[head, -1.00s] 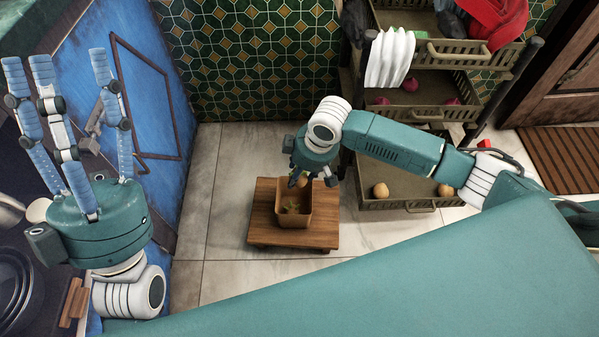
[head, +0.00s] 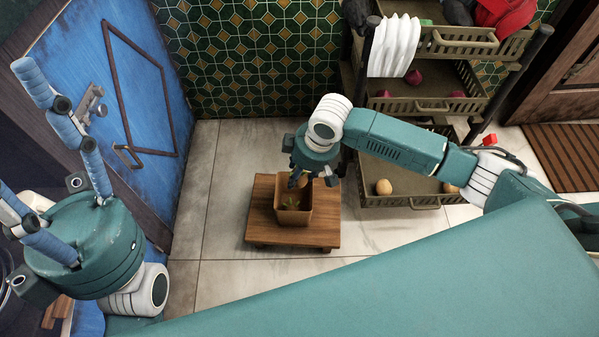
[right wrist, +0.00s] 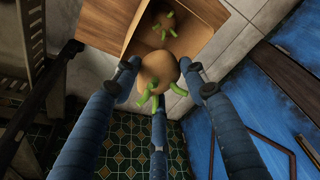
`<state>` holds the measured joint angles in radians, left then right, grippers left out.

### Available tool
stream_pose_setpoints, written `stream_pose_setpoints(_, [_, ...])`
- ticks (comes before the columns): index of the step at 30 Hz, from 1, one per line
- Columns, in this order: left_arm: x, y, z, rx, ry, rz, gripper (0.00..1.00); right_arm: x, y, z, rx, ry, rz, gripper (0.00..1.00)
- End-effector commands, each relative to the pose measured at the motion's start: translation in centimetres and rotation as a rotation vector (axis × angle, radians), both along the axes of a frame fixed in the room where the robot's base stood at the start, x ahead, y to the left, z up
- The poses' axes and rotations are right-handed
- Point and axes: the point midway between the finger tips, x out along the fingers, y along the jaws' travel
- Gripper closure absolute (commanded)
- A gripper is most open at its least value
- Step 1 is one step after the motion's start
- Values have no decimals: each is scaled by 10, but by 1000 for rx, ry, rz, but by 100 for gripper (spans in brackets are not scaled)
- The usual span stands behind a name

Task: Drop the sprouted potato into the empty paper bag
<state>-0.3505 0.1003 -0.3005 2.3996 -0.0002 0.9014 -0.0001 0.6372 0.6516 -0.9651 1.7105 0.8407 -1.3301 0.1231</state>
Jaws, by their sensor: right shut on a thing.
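A brown potato with green sprouts (right wrist: 156,72) is held between the fingers of my right gripper (right wrist: 158,80) in the right wrist view. In the head view my right gripper (head: 302,180) points down just above the brown bag (head: 293,218), its fingers partly hiding the potato. The bag stands open and upright. The right wrist view shows another sprouted potato (right wrist: 166,24) inside the bag, so it is not empty. My left gripper (head: 38,140) is at the far left of the head view, fingers spread and empty, away from the bag.
The bag stands on a low wooden stool (head: 325,232). A drawer rack (head: 420,105) is close to its right, with potatoes (head: 383,187) in the bottom drawer. A blue door panel (head: 140,60) is at the left. Bare floor tiles (head: 215,210) lie left of the stool.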

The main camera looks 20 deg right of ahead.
Motion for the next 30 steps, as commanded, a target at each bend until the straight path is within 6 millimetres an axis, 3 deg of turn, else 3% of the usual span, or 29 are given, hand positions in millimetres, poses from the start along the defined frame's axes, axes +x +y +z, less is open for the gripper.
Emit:
stream_pose_setpoints(2, [0,0,0,0,0,0,44,0,0,1,1,-1,0,89])
stream_pose_setpoints(3, [0,0,0,0,0,0,44,0,0,1,1,-1,0,55])
stream_pose_setpoints(6, [0,0,0,0,1,0,44,0,0,1,1,-1,0,35])
stream_pose_setpoints(15, [0,0,1,0,-1,1,44,0,0,1,0,0,0,35])
stream_pose_setpoints(19, [0,1,1,-1,-1,1,44,-1,-2,11,1,-2,-1,35])
stream_pose_setpoints(30, [0,0,0,0,0,0,44,-16,-15,83,1,-5,1,35])
